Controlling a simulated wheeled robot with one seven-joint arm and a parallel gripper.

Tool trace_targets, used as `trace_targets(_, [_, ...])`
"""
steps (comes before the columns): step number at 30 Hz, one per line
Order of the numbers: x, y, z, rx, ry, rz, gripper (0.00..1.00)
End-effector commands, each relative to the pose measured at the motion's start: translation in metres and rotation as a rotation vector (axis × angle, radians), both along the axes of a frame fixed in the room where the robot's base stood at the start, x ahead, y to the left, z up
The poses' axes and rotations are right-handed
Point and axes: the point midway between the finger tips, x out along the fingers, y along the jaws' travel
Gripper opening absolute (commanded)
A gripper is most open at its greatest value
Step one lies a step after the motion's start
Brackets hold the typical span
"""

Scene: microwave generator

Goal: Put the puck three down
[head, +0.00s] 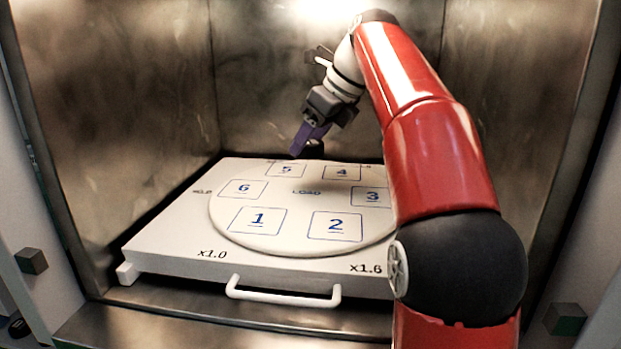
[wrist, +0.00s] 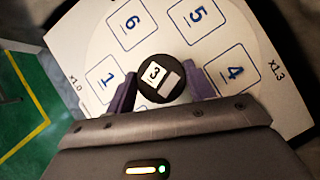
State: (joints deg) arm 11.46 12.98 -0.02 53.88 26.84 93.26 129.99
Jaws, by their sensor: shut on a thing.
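The black puck with a white label reading 3 (wrist: 154,73) is between the purple fingers of my gripper (wrist: 160,88) in the wrist view. My gripper (head: 310,149) is shut on it, above the back part of the round plate in the head view. In the head view a small dark shape beside the fingers may be the puck. The white round plate (head: 300,205) bears squares numbered 1 to 6. Square 3 (head: 371,197) shows empty at the right, partly behind my red arm.
The plate sits on a white tray (head: 165,240) with a front handle (head: 282,300), inside a metal chamber. Metal walls stand close at the left and back (head: 110,80). In the wrist view, a green surface with a yellow line (wrist: 20,100) shows at the left.

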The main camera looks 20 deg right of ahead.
Motion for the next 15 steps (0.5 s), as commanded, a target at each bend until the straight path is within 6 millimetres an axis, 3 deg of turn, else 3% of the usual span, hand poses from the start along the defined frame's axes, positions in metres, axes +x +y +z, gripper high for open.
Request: trace_targets(15, [0.000, 0.000, -0.068, 0.000, 0.001, 0.001, 0.26])
